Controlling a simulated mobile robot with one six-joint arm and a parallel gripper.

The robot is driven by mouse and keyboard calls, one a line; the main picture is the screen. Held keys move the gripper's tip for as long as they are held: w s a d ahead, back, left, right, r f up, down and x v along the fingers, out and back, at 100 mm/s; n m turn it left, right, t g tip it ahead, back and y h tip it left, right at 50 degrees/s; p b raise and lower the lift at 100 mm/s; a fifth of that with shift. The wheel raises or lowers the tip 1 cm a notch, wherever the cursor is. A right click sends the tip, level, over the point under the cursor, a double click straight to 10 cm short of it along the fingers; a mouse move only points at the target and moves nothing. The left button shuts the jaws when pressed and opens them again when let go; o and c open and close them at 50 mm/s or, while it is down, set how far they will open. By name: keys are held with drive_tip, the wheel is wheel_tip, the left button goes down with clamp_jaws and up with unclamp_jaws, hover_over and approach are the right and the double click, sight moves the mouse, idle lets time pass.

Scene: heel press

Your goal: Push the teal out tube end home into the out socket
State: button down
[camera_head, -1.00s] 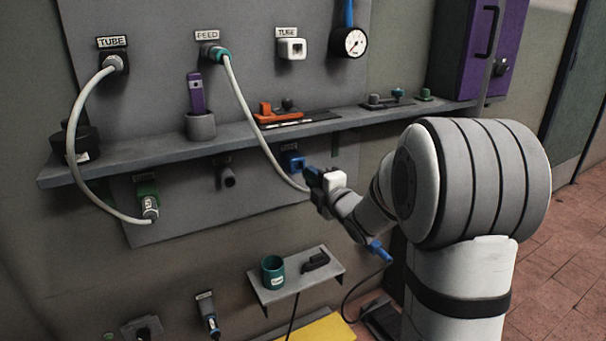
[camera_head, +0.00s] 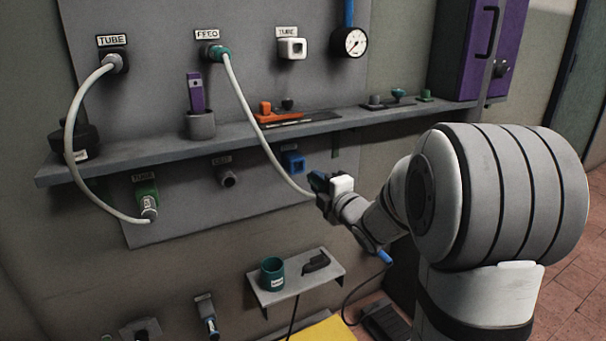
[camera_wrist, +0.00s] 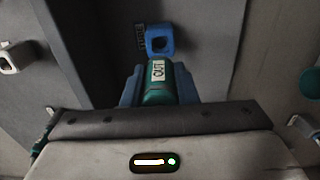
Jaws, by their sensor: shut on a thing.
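My gripper (camera_head: 320,184) is shut on the teal tube end (camera_wrist: 158,84), which has a white label reading OUT in the wrist view. In that view its tip points toward a square blue socket (camera_wrist: 160,53) with a dark hole. A gap shows between them. In the head view the blue socket (camera_head: 293,163) sits under the shelf, up and left of my gripper, and looks empty. I cannot read its label. A white tube (camera_head: 249,120) runs from the teal plug at FEED (camera_head: 217,53) down to my gripper.
A shelf (camera_head: 120,158) with small items juts out above the lower sockets. A green socket (camera_head: 146,190) holds another white tube, and a dark socket (camera_head: 227,178) is empty. A small lower shelf (camera_head: 297,291) carries a teal cup (camera_head: 272,274).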

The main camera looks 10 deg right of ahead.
drive_tip(key=shift+s, duration=0.25)
drive_tip(key=s+a+b, duration=0.3)
drive_tip(key=a+b, duration=0.2)
drive_tip(key=a, duration=0.4)
drive_tip(key=s+a+b, duration=0.3)
drive_tip(key=a+b, duration=0.1)
drive_tip(key=a, duration=0.5)
drive_tip(key=shift+b, duration=0.4)
idle(0.3)
drive_tip(key=shift+w, duration=0.1)
drive_tip(key=shift+x, duration=2.45)
drive_tip(key=shift+x, duration=1.45)
drive_tip(key=c, duration=1.1)
unclamp_jaws()
drive_tip(key=shift+o, duration=0.2)
